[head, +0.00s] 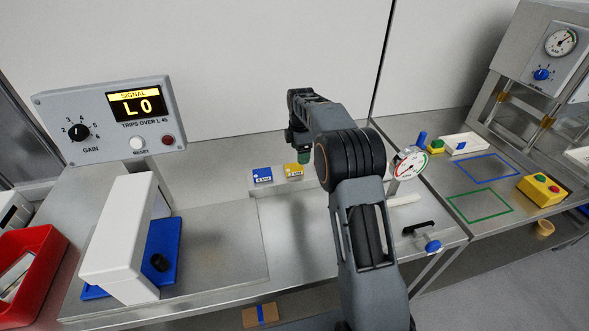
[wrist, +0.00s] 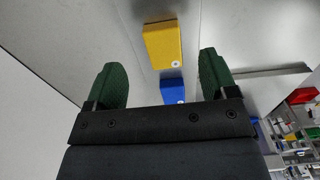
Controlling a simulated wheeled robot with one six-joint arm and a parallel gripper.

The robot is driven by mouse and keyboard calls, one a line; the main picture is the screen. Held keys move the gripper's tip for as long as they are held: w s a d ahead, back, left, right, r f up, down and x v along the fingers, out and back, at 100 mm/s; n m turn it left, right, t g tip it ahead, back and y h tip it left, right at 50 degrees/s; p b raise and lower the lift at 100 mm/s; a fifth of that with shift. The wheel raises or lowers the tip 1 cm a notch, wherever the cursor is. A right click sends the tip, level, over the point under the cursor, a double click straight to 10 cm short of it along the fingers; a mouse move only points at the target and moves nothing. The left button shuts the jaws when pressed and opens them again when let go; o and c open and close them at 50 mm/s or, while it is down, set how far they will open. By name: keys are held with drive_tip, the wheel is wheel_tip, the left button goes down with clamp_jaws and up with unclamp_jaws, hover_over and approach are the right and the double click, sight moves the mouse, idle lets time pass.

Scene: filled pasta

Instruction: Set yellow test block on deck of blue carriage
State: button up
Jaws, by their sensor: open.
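My gripper (head: 298,154) is above and behind the yellow block, partly hidden by my arm. In the wrist view, the gripper (wrist: 159,62) is open and empty, its green fingers apart. The yellow block (wrist: 162,45) appears between and beyond the fingertips, with the blue block (wrist: 172,90) beside it.
A signal box (head: 110,118) reading L 0 stands behind the housing. A red bin (head: 55,245) is at far left. A dial gauge (head: 409,163) stands right of my arm. The bench between carriage and blocks is clear.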

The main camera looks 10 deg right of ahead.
sight(294, 169)
drive_tip(key=shift+s+f+p, duration=0.1)
drive_tip(key=shift+f+p, duration=0.4)
drive_tip(key=shift+f, duration=2.55)
drive_tip(key=c, duration=1.1)
drive_tip(key=shift+r, duration=0.1)
